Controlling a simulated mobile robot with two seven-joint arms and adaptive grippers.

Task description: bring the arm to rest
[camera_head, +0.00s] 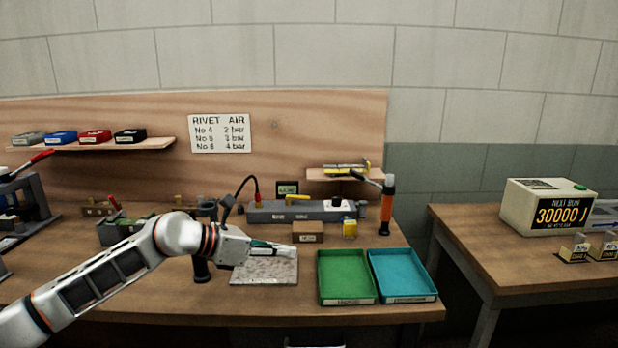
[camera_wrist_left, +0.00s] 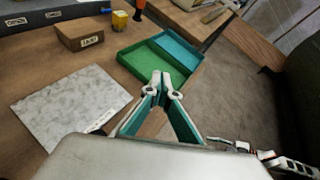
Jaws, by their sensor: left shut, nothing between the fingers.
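My left arm comes in from the left in the head view. Its gripper (camera_head: 290,250) is shut and empty, above the grey speckled plate (camera_head: 264,272) on the bench. In the left wrist view the two fingertips (camera_wrist_left: 161,80) are together with nothing between them. The speckled plate (camera_wrist_left: 72,105) lies to their left there and the green tray (camera_wrist_left: 135,68) lies beyond them.
The green tray (camera_head: 344,300) and the blue tray (camera_head: 403,297) stand to the right on the bench. A small brown box (camera_head: 308,235), a yellow block (camera_head: 350,229) and an orange-handled tool (camera_head: 387,205) stand behind. A second table (camera_head: 480,240) is at the far right.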

